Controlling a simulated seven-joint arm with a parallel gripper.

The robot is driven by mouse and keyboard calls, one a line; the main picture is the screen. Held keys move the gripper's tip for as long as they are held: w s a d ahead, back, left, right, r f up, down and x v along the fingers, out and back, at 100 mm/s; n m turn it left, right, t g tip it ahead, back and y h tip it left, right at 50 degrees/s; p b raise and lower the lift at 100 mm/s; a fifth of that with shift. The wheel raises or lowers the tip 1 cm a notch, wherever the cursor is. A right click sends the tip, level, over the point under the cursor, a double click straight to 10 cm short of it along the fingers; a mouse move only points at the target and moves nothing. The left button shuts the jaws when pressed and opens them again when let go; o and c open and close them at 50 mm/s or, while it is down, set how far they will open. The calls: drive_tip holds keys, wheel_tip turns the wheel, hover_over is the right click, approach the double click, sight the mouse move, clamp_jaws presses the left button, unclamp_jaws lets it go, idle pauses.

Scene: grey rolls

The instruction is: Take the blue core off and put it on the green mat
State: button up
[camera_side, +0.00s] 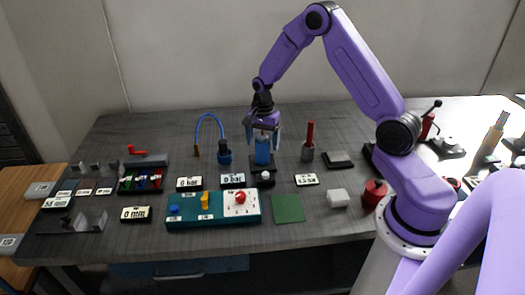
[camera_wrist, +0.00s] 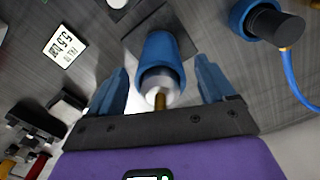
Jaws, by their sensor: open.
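The blue core (camera_side: 262,154) stands upright on a dark base behind the green mat. In the wrist view it is a blue cylinder (camera_wrist: 163,48) with a silver end and a brass stem facing me. My gripper (camera_side: 263,138) points down over the core from above. In the wrist view its open blue fingers (camera_wrist: 160,76) are on either side of the core, with gaps between. The lower part of the core is partly hidden by what stands in front. The green mat (camera_side: 288,208) lies flat and empty near the table's front.
A blue fitting with a black cap (camera_side: 224,152) and blue hose stands left of the core. A red-handled tool (camera_side: 309,143) stands to its right. A teal panel (camera_side: 188,213) lies left of the mat, a white block (camera_side: 338,198) right of it. A pressure display (camera_side: 233,181) is in front.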

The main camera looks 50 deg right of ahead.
drive_tip(key=shift+f, duration=0.2)
drive_tip(key=c, duration=1.1)
drive_tip(key=shift+r, duration=0.1)
drive_tip(key=shift+c, duration=0.2)
wheel_tip(320, 180, up, 18)
drive_tip(key=shift+f, duration=0.2)
drive_tip(key=shift+f, duration=1.2)
